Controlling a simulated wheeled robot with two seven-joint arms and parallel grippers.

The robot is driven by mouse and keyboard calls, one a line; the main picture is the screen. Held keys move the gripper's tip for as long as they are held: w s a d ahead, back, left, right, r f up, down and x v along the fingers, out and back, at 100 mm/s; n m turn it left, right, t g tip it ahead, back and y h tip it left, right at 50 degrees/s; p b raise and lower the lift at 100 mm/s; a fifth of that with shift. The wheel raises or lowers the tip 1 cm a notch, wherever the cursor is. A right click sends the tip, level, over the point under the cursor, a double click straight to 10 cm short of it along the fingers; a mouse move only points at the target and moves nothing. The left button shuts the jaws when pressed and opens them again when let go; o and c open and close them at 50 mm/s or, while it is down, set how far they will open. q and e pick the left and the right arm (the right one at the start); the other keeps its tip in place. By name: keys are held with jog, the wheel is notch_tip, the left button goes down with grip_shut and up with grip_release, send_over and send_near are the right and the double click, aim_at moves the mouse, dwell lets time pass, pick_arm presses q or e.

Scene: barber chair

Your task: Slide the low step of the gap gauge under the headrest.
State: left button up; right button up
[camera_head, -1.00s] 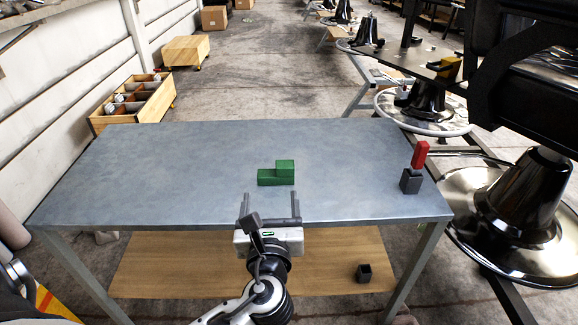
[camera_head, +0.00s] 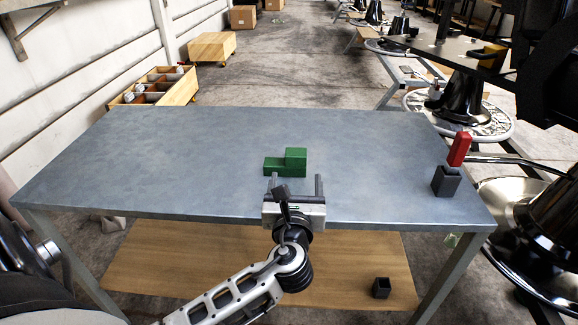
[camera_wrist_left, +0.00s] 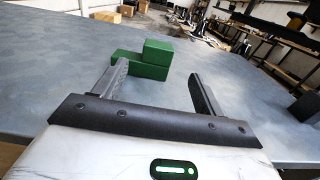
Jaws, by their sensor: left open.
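The gap gauge is a green stepped block (camera_head: 295,160) lying on the grey metal table. Its low step is on the left and its high step on the right. It also shows in the left wrist view (camera_wrist_left: 155,57), just beyond the fingertips. My left gripper (camera_head: 296,178) is open and empty at the near side of the gauge, its two fingers pointing at it. The wrist view shows the fingers (camera_wrist_left: 158,75) spread wide with nothing between them. At the upper right is a dark barber chair (camera_head: 545,75); I cannot make out for sure which part is the headrest. My right gripper is not in view.
A dark grey holder (camera_head: 446,182) with a red block (camera_head: 460,149) stands at the table's right edge. A small dark cup (camera_head: 381,288) sits on the lower wooden shelf (camera_head: 340,265). The left half of the grey table (camera_head: 130,160) is clear.

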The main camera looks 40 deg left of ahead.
aim_at(296, 160)
pick_arm(q)
jog(key=x, duration=0.4)
jog(key=shift+w, duration=0.1)
jog(key=x, duration=0.3)
jog(key=b+x, duration=0.1)
jog(key=shift+w+a+r, duration=0.15)
jog(key=shift+a+r, duration=0.1)
jog(key=shift+a, duration=0.05)
jog(key=shift+w+a, duration=0.2)
jog(key=shift+w, duration=0.25)
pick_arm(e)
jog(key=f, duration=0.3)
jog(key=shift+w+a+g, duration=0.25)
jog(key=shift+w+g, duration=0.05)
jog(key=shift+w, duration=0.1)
pick_arm(q)
jog(key=c, duration=1.1)
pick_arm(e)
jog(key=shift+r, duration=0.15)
